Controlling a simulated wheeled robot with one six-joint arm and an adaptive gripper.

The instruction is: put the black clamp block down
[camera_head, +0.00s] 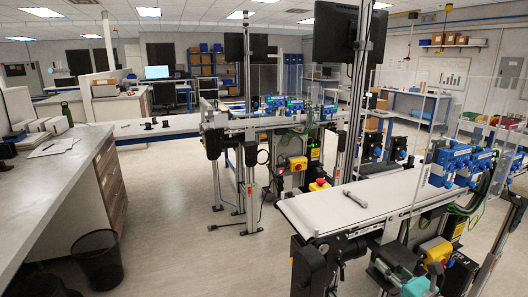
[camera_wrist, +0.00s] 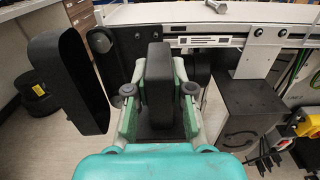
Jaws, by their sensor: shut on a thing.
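The black clamp block (camera_wrist: 157,85) stands upright between the green fingers of my gripper (camera_wrist: 159,105) in the wrist view. The fingers are shut on it, one on each side, and hide part of its lower end. In the wrist view it is in front of the near conveyor's side, with the white belt (camera_wrist: 160,14) beyond it. In the head view my teal gripper (camera_head: 418,286) is at the bottom right, in front of the near conveyor (camera_head: 325,212); the block is hard to make out there.
A grey metal part (camera_head: 355,198) lies on the near belt; the rest of its left end is bare. Blue devices (camera_head: 450,160) and a clear guard stand at its right. A red stop button (camera_head: 320,182) is behind. A grey counter (camera_head: 45,190) and bin (camera_head: 97,258) are left.

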